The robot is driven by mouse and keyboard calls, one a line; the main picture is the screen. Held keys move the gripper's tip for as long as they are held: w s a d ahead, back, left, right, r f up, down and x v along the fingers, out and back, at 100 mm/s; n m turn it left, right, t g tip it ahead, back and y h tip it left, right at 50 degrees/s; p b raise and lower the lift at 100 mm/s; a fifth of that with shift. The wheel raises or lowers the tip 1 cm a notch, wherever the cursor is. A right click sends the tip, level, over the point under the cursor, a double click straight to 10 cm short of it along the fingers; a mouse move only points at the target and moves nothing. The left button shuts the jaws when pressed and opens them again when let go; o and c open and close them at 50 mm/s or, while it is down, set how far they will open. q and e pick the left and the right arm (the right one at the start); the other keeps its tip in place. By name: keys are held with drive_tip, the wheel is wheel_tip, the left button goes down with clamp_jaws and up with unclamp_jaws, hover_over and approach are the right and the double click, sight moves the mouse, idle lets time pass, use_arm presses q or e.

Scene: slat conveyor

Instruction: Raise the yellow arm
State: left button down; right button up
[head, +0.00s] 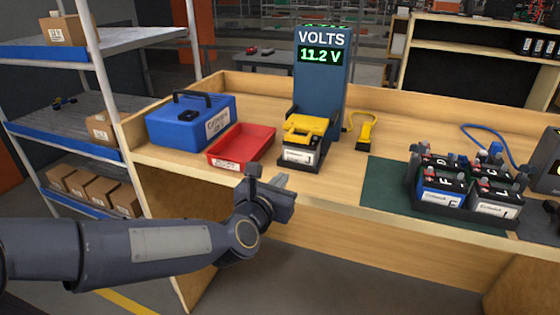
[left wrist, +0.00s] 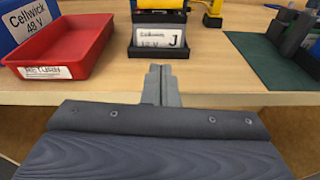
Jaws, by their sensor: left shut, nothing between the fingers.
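The yellow arm (head: 305,127) lies across the top of a battery in the black cradle of the blue volt meter post (head: 322,75), whose display reads 11.2 V. The battery (head: 299,154) has a white label, and in the left wrist view its label (left wrist: 160,38) shows the letter J. My left gripper (head: 281,181) is shut and empty, in front of the bench edge and just below and left of the cradle. In the left wrist view its closed fingers (left wrist: 160,86) point at the cradle's front. My right gripper is not in view.
A red return tray (head: 240,146) and a blue case (head: 190,120) stand left of the cradle. A yellow handheld piece (head: 366,132) stands right of it. Several batteries (head: 442,189) sit on the green mat (head: 385,183) at right. A shelf rack (head: 75,110) stands at far left.

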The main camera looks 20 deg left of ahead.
sight(304, 128)
use_arm(q)
drive_tip(key=shift+w+a+n, duration=0.1)
drive_tip(key=shift+a+n, duration=0.05)
drive_tip(key=shift+n, duration=0.35)
drive_tip(key=shift+w, duration=0.1)
drive_tip(key=w, duration=0.3)
drive_tip(key=w+f+p, duration=0.1)
drive_tip(key=w, duration=0.5)
drive_tip(key=shift+d+f, duration=0.15)
drive_tip(key=shift+d, duration=0.05)
wheel_tip(304, 128, up, 3)
drive_tip(key=shift+r+p, duration=0.1)
drive_tip(key=shift+p, duration=1.15)
drive_tip(key=shift+r, duration=0.3)
drive_tip(key=shift+s, duration=0.1)
